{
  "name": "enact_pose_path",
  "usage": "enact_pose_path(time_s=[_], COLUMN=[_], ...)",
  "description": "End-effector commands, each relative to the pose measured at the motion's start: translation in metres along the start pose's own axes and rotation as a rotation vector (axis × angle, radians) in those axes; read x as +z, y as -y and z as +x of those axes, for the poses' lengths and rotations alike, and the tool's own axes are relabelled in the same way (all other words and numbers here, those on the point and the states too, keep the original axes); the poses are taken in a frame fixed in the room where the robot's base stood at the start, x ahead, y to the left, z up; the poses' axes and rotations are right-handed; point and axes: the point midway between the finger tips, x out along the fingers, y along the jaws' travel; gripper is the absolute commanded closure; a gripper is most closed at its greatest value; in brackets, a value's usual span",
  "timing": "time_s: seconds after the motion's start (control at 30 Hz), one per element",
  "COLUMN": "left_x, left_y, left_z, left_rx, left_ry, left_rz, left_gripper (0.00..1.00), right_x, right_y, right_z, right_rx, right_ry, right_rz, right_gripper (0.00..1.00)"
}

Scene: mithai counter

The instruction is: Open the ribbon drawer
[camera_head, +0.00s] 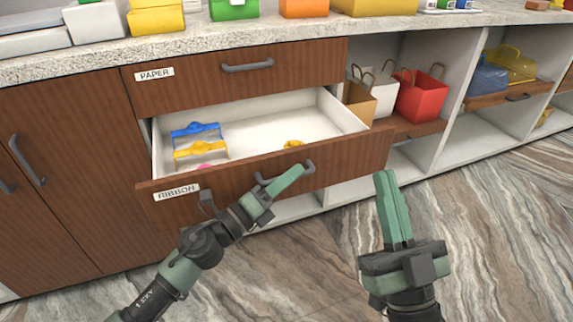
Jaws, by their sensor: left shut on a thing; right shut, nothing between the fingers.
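The ribbon drawer (355,151), marked by a RIBBON label (177,192), is pulled out from the counter and its white inside shows. In it lie a blue ribbon item (195,130), a yellow one (200,149), a bit of pink and a small yellow piece (293,144). My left gripper (296,173) is at the drawer front, shut on the drawer's grey handle (308,167). The fingers cover part of the handle. My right gripper (385,175) is shut and empty, pointing up in front of the counter, right of the drawer.
The closed PAPER drawer (300,72) is directly above. Open shelves on the right hold a red bag (420,95), a brown bag (358,102) and a white bag. Colored boxes stand on the speckled countertop (290,28). Cabinet doors (60,160) are at left. The marbled floor is clear.

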Motion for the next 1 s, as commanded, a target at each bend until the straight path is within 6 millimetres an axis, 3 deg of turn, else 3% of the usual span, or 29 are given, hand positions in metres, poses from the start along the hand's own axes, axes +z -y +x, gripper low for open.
enact_pose_path(time_s=[0.2, 0.5, 0.53, 0.87, 1.0], left_x=[-0.004, -0.004, -0.004, -0.004, -0.004], left_y=[0.002, 0.001, 0.001, 0.002, 0.0], left_z=[-0.002, -0.002, -0.002, -0.003, -0.016], left_rx=[0.002, 0.002, 0.002, 0.001, 0.004], left_ry=[0.001, 0.002, 0.001, 0.001, 0.0], left_rz=[-0.002, -0.001, -0.001, -0.001, -0.001], left_gripper=[1.0, 1.0, 0.79, 0.78, 0.78], right_x=[0.01, 0.011, 0.011, 0.011, 0.01], right_y=[-0.001, -0.001, -0.001, -0.001, -0.001], right_z=[0.0, 0.0, 0.0, 0.0, -0.001], right_rx=[0.002, 0.002, 0.002, 0.002, 0.002], right_ry=[0.055, 0.056, 0.056, 0.056, 0.053], right_rz=[-0.002, -0.003, -0.003, -0.003, -0.002], right_gripper=[1.0, 1.0, 1.0, 1.0, 1.0])
